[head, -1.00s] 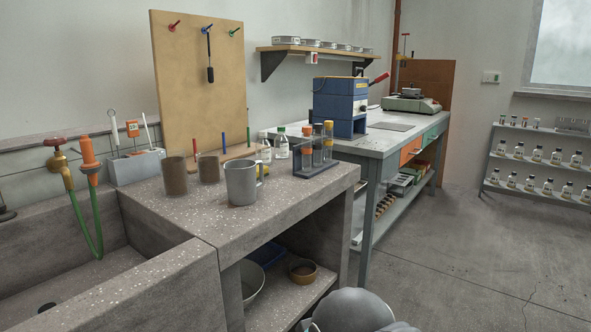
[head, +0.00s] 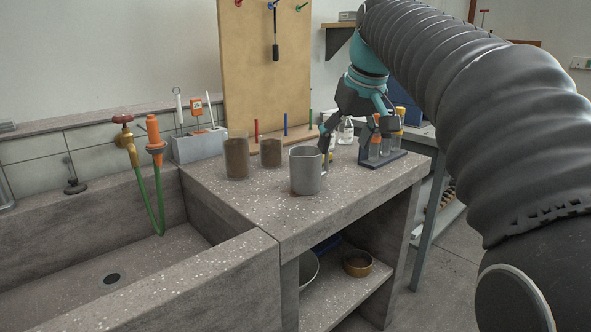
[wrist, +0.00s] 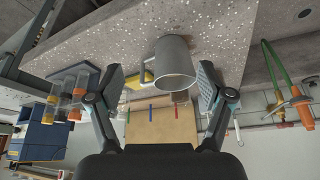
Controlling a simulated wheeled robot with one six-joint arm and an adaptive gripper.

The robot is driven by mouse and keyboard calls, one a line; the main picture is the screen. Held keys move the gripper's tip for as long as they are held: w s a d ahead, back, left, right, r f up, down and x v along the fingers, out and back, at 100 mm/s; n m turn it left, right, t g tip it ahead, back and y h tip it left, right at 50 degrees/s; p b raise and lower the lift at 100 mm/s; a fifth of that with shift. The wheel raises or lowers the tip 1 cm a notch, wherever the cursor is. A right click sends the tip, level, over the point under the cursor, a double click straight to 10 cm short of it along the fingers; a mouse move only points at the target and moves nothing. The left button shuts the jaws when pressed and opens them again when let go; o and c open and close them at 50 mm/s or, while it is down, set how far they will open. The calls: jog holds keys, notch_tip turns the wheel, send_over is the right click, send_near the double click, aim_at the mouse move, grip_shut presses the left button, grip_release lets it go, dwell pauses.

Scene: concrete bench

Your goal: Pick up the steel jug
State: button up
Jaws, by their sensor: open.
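The steel jug (head: 306,170) stands upright on the concrete bench near its front, grey and with a handle on its right side. In the wrist view the jug (wrist: 174,62) appears upside down, between the two open fingers of my gripper (wrist: 160,85) and beyond them. In the head view my gripper (head: 349,126) is behind and to the right of the jug, open and empty. One finger overlaps the picture of the jug's handle side; I cannot tell whether they touch. The handle is partly hidden in the head view.
Two brown-filled beakers (head: 236,158) stand left of the jug. A rack of tubes (head: 380,157) stands to the right, close to my gripper. Behind are a pegboard (head: 262,80) and a clear bottle (head: 347,131). A sink (head: 120,255) lies to the left.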

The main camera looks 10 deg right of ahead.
jog(key=n, duration=0.2)
send_near(312, 169)
jog(key=w+d+r, duration=0.4)
jog(key=shift+y, duration=0.3)
jog(key=shift+w+d+r+b+x, duration=0.1)
jog(key=shift+w+d+b+x, duration=0.15)
jog(key=shift+x, duration=2.05)
jog(key=shift+w+r+b+x, duration=0.15)
jog(key=shift+b+x, duration=0.25)
jog(key=shift+x, duration=1.85)
jog(key=shift+w+d+f+b+x, duration=0.15)
jog(key=shift+w+b+x, duration=0.15)
jog(key=shift+x, duration=2)
jog(key=shift+r, duration=0.15)
grip_shut()
